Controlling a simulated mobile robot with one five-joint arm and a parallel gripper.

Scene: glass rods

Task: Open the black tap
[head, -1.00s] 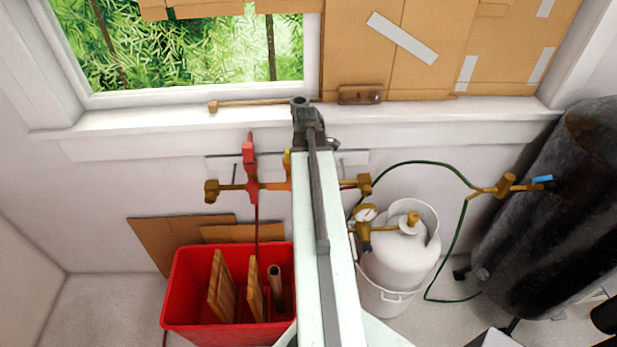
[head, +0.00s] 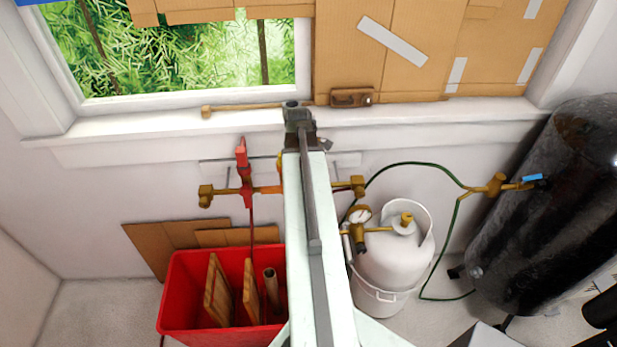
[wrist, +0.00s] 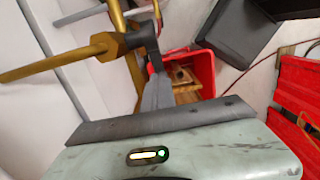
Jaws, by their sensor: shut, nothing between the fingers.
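In the wrist view a dark fitting (wrist: 143,34), apparently the black tap, sits at the end of a brass pipe (wrist: 58,60) with a hexagonal body. My gripper (wrist: 156,88) shows as a dark grey wedge just below it, shut with nothing held. I cannot tell whether it touches the fitting. In the head view the pipe row under the window has a red tap (head: 244,178) and brass ends (head: 206,195) on both sides. My arm covers the middle of the row, and I cannot make out the black tap there.
A red bin (head: 180,305) with wooden boards stands below the pipes at left. A white gas cylinder (head: 392,255) with a gauge stands right of my arm. A green hose (head: 452,235) runs to a large black tank (head: 530,215). A wooden stick (head: 245,108) lies on the sill.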

